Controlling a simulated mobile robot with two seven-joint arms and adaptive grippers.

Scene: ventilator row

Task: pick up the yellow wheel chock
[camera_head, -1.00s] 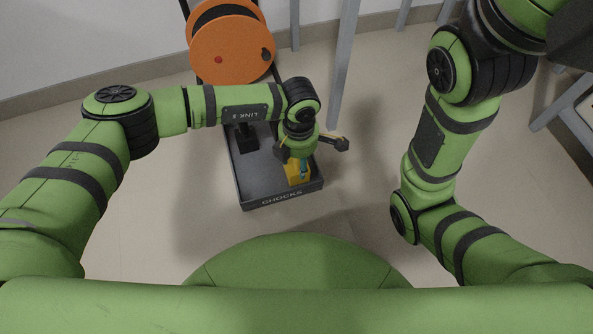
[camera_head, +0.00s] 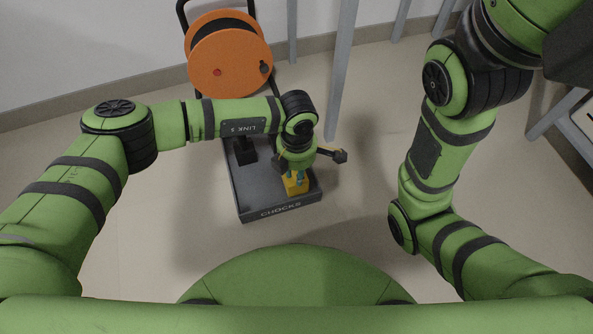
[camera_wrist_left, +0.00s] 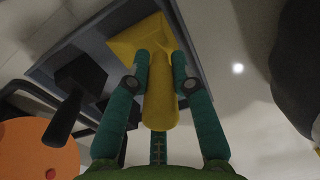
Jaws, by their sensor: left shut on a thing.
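The yellow wheel chock (camera_head: 297,187) is at the front right of the grey tray labelled CHOCKS (camera_head: 280,211). My left gripper (camera_head: 297,176) comes down on it from above, its teal fingers partly hidden by the wrist. In the left wrist view, the fingers (camera_wrist_left: 160,62) are shut on the chock's yellow handle (camera_wrist_left: 161,98), one on each side. The chock's wide body (camera_wrist_left: 137,40) shows beyond the fingertips, over the tray. I cannot tell whether it still touches the tray floor. My right arm is at the right; its gripper fingers are not seen.
A black chock (camera_head: 245,153) stands at the tray's back left, partly under my left arm. An orange cable reel (camera_head: 228,58) on a black frame stands behind the tray. A grey post (camera_head: 342,75) rises behind, right of the reel. The floor right of the tray is clear.

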